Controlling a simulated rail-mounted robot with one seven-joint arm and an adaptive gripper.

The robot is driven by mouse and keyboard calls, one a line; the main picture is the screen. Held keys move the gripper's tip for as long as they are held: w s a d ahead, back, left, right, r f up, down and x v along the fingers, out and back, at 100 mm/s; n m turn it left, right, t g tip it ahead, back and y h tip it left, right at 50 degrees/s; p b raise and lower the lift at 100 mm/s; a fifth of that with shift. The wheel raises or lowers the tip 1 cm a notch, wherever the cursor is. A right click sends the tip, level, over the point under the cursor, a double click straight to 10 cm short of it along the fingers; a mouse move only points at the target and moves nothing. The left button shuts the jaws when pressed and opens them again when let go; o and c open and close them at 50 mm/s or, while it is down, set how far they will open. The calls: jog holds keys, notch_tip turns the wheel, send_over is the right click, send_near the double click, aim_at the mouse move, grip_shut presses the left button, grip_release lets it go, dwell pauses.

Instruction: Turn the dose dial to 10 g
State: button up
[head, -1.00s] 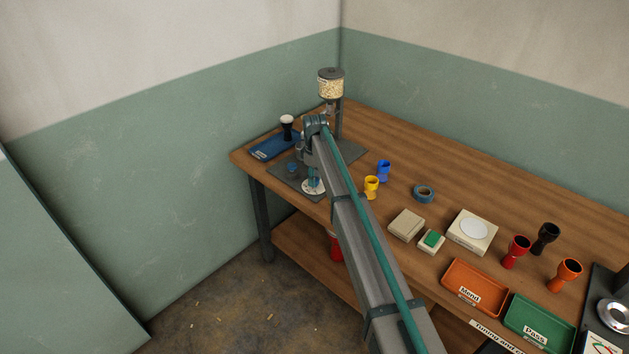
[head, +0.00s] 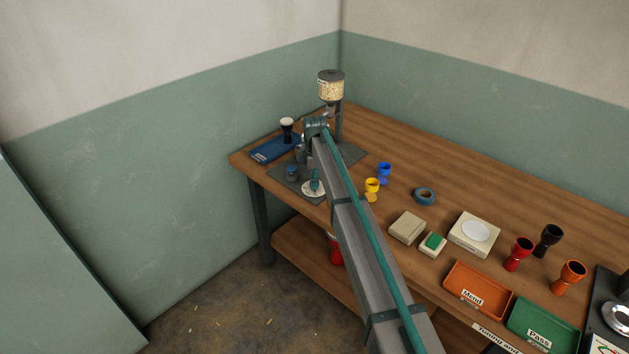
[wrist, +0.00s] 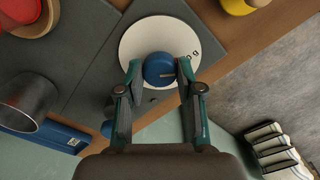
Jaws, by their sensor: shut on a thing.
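The dose dial is a blue round knob (wrist: 159,69) on a white disc (wrist: 134,44) with dark lettering at its right edge, partly readable as "0 g". In the wrist view, the fingers of my gripper (wrist: 158,78) stand on both sides of the knob and are shut on it. The head view shows my gripper (head: 315,184) over the white disc (head: 308,193) at the front of the grey base plate; the knob is largely hidden there. The full scale and the pointer setting cannot be read.
A hopper of pale grains (head: 331,88) stands behind my gripper. A blue tray (head: 268,151) with a black goblet shape (head: 286,129) lies to the left. Yellow (head: 371,188) and blue (head: 384,172) cups stand to the right. The table edge is close in front.

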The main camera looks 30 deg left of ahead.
jog(key=o, duration=1.2)
jog(key=shift+r, duration=0.1)
notch_tip(320, 180, up, 12)
jog(key=shift+f, duration=0.1)
